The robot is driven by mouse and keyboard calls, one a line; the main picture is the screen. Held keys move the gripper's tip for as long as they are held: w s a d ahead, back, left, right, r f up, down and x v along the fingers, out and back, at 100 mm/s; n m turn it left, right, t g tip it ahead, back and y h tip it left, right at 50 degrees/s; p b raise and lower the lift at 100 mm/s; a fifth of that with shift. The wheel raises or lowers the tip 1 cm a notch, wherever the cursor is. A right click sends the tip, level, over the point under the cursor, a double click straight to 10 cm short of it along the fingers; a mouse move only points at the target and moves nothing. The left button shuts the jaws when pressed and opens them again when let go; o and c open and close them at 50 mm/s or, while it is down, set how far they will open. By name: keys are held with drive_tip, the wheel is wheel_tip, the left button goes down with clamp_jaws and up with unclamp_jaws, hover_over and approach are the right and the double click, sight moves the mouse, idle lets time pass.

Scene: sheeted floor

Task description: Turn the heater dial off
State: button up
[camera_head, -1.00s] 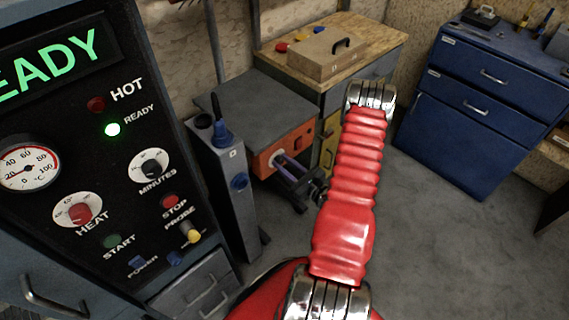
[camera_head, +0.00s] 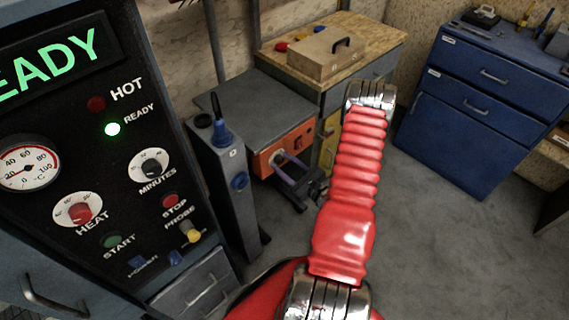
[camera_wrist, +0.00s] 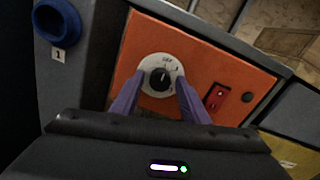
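The heater has an orange front panel, seen in the head view (camera_head: 267,160) and close up in the wrist view (camera_wrist: 230,70). Its dial (camera_wrist: 161,79) is a black knob with a white line on a round pale plate, the line pointing nearly straight up. A red rocker switch (camera_wrist: 215,97) sits to its right. My gripper (camera_wrist: 159,90) is open, with one purple finger on each side of the knob and visible space between. I cannot tell whether the fingertips touch the panel. In the head view, my gripper (camera_head: 284,162) is at the panel's front, and the dial is not clearly visible.
A grey post with a blue knob (camera_head: 239,181) stands just left of the heater. A control panel (camera_head: 120,180) with dials and buttons fills the left. A wooden bench (camera_head: 375,35) with a box is behind, and a blue cabinet (camera_head: 480,100) is right. Floor (camera_head: 430,240) is clear.

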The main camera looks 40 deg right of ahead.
drive_tip(key=shift+o, duration=0.3)
drive_tip(key=shift+r, duration=0.1)
drive_tip(key=s, duration=1.3)
drive_tip(key=shift+s+d, duration=0.2)
drive_tip(key=shift+s, duration=0.2)
idle(0.3)
